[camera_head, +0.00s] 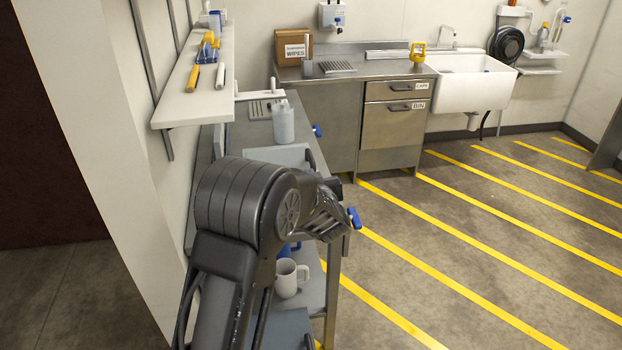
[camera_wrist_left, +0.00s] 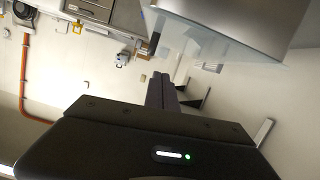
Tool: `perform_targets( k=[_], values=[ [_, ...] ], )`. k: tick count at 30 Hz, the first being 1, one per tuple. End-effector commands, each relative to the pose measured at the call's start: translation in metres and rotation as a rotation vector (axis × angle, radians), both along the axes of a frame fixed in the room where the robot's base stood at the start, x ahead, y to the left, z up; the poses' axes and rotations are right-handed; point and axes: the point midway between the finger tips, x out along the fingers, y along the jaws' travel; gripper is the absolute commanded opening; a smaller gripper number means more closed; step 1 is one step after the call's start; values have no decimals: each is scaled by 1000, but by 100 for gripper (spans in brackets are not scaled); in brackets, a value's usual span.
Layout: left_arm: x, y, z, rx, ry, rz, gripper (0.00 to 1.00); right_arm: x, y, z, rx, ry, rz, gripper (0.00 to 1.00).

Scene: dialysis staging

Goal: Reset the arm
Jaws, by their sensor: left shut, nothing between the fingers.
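My left arm comes in from the lower left of the head view and is bent at a large dark joint. My left gripper (camera_head: 330,213) is at the end of this arm, beside the steel side bench (camera_head: 318,160) and above its lower shelf. In the left wrist view the dark fingers (camera_wrist_left: 162,92) are together and hold nothing. A large pale grey metal surface is close to them at the upper right. My right gripper is in neither view.
A white mug (camera_head: 288,280) stands on the lower shelf below my gripper. A grey bottle (camera_head: 283,122) stands on the bench top. A wall shelf (camera_head: 190,105) with tools hangs at the left. The striped floor (camera_head: 470,240) to the right is clear.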

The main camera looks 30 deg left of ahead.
Motion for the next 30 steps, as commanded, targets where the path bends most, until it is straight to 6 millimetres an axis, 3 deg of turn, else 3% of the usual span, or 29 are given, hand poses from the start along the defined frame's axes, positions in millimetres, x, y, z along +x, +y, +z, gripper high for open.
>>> perform_targets(
  k=[20, 23, 26, 30],
  values=[
    [1, -7, -5, -43, -9, -17, 0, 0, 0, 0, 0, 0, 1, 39],
    [1, -31, -26, -85, 30, -90, 0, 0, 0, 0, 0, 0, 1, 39],
    [-6, -67, -61, -131, 104, -185, 0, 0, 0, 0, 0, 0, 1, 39],
    [-40, -126, -137, -214, 276, -332, 0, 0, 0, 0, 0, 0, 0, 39]
  ],
)
